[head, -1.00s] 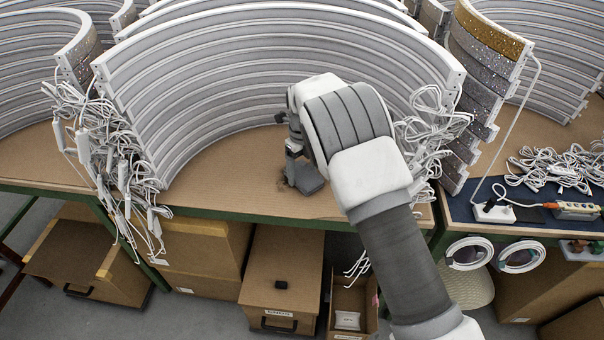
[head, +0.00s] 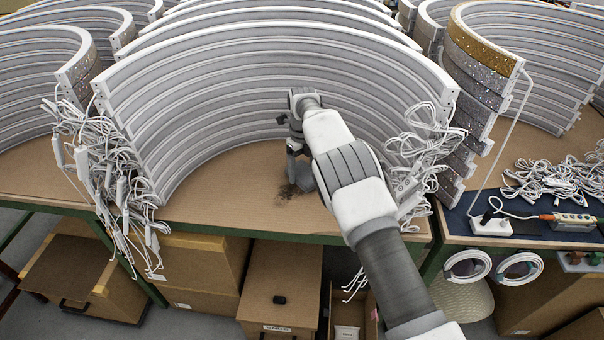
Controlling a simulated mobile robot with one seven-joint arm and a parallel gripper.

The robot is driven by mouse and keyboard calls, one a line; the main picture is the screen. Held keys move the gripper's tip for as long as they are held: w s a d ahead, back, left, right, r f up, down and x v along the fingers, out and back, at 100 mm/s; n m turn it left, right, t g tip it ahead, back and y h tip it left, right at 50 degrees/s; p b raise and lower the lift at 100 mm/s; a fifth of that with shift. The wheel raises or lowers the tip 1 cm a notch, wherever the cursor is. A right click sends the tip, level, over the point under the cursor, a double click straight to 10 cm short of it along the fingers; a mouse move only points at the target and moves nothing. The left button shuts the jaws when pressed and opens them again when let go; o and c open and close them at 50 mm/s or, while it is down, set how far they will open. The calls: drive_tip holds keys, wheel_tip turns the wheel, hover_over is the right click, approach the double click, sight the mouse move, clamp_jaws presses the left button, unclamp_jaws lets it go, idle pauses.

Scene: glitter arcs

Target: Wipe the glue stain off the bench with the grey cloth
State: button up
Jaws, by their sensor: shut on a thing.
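A dark brown glue stain (head: 289,190) shows on the brown bench top (head: 220,195), in front of the stacked white arcs. My gripper (head: 297,158) is just behind the stain, reaching in from the right. It is shut on the grey cloth (head: 302,174), which is mostly hidden behind my arm; only a small grey part shows beside the stain. I cannot tell whether the cloth touches the bench top.
Stacked white arcs (head: 270,80) curve behind and around the work spot. Bundles of white cable hang at the left (head: 105,165) and at the right (head: 425,150). Bare bench lies left of the stain. Cardboard boxes (head: 280,285) stand below the bench.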

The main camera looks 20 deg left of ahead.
sight(289, 197)
drive_tip(key=shift+w, duration=0.1)
drive_tip(key=shift+s+d+r, duration=0.1)
drive_tip(key=shift+s+d, duration=0.15)
drive_tip(key=shift+s, duration=0.65)
drive_tip(key=shift+s+d+f, duration=0.1)
drive_tip(key=shift+s+d, duration=0.25)
drive_tip(key=shift+s, duration=0.65)
drive_tip(key=shift+s+d+f, duration=0.15)
drive_tip(key=shift+s+d, duration=0.15)
drive_tip(key=shift+s, duration=0.75)
drive_tip(key=shift+s+d+f, duration=0.1)
drive_tip(key=shift+s+d, duration=0.25)
drive_tip(key=shift+s, duration=0.65)
drive_tip(key=shift+s+d+p, duration=0.25)
drive_tip(key=shift+s+d, duration=0.05)
drive_tip(key=shift+s, duration=0.7)
drive_tip(key=shift+s+d+p, duration=0.25)
drive_tip(key=shift+s+d, duration=0.05)
drive_tip(key=shift+s, duration=0.65)
